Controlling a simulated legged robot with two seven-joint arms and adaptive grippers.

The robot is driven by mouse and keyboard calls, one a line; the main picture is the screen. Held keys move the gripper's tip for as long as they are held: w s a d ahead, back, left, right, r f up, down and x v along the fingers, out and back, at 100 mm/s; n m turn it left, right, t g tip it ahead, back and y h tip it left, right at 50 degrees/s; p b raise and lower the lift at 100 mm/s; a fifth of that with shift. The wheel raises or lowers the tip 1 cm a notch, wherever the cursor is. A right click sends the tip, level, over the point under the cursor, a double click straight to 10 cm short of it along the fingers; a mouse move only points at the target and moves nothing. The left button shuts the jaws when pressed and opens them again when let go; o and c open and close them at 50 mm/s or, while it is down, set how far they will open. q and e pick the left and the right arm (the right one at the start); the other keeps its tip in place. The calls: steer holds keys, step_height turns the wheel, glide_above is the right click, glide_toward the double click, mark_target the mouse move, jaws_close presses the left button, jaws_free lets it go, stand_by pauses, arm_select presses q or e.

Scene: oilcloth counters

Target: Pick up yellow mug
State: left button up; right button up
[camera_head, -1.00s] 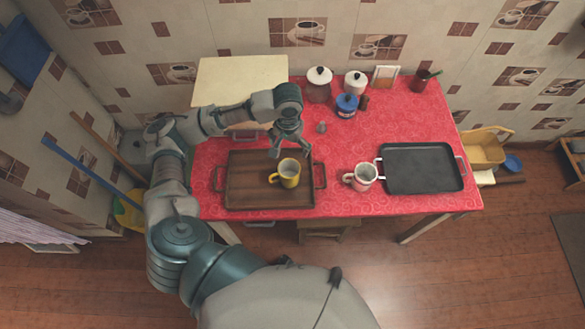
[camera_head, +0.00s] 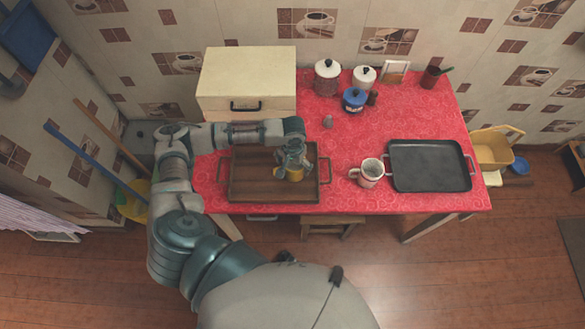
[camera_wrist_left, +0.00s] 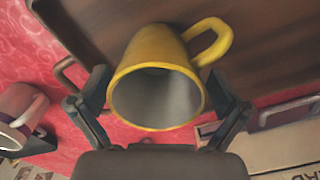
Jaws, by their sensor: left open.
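The yellow mug (camera_head: 296,178) stands on the brown wooden tray (camera_head: 249,193), mostly hidden under my left gripper in the head view. In the left wrist view the yellow mug (camera_wrist_left: 160,85) shows its rim and grey inside, with its handle at the upper right. My left gripper (camera_head: 294,163) is above the mug. In the left wrist view its open fingers (camera_wrist_left: 164,95) stand on either side of the mug, with a gap visible on the right. My right gripper is not in view.
A black tray (camera_head: 428,165) lies further right on the red cloth (camera_head: 345,200). A cream box (camera_head: 246,75) stands at the back left.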

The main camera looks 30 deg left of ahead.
arm_select(q)
steer(key=shift+f, duration=0.4)
steer(key=shift+d+r, duration=0.1)
steer(key=shift+c, duration=1)
steer(key=shift+d, duration=0.1)
steer(key=c, duration=1.1)
steer(key=shift+c, duration=0.2)
steer(key=shift+r, duration=0.15)
